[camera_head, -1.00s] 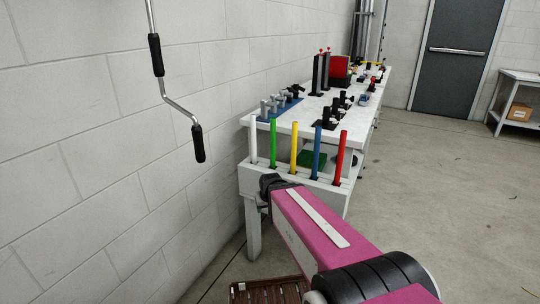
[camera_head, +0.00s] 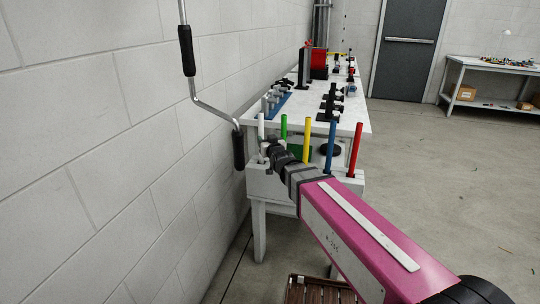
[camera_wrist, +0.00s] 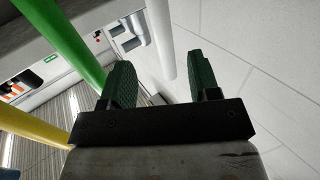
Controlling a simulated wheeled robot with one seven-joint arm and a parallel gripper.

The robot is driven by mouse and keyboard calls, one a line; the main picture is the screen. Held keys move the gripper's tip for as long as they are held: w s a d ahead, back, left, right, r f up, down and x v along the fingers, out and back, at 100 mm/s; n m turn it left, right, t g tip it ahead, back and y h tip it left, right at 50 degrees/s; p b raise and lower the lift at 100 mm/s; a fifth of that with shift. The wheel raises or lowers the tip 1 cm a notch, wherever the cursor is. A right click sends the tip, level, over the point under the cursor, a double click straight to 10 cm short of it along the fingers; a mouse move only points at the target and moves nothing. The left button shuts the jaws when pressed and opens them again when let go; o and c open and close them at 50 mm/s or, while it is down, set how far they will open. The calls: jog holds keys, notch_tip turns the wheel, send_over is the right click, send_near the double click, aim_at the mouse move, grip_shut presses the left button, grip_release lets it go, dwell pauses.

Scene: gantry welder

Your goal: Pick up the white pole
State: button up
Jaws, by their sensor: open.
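The white pole (camera_head: 261,127) stands upright at the left end of a row of coloured poles in a white rack (camera_head: 258,185). My gripper (camera_head: 270,152) is at the row's left end, close to the white pole, and covers part of its lower length. In the wrist view, the two dark green fingers of my gripper (camera_wrist: 165,85) are apart and empty. The white pole (camera_wrist: 160,38) shows beyond them, in line with the gap between the fingers. I cannot tell how deep it sits between them.
The green pole (camera_head: 283,126) stands just right of the white one and passes close to the left finger in the wrist view. Yellow (camera_head: 307,135), blue (camera_head: 330,145) and red (camera_head: 355,150) poles follow. A bent metal crank (camera_head: 214,108) hangs by the wall at left.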

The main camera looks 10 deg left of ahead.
aim_at(262, 134)
jog(key=shift+f+x, duration=0.1)
jog(key=shift+x, duration=2.5)
jog(key=shift+f+x, duration=0.15)
jog(key=shift+x, duration=2.4)
jog(key=shift+s+a, duration=0.15)
grip_shut()
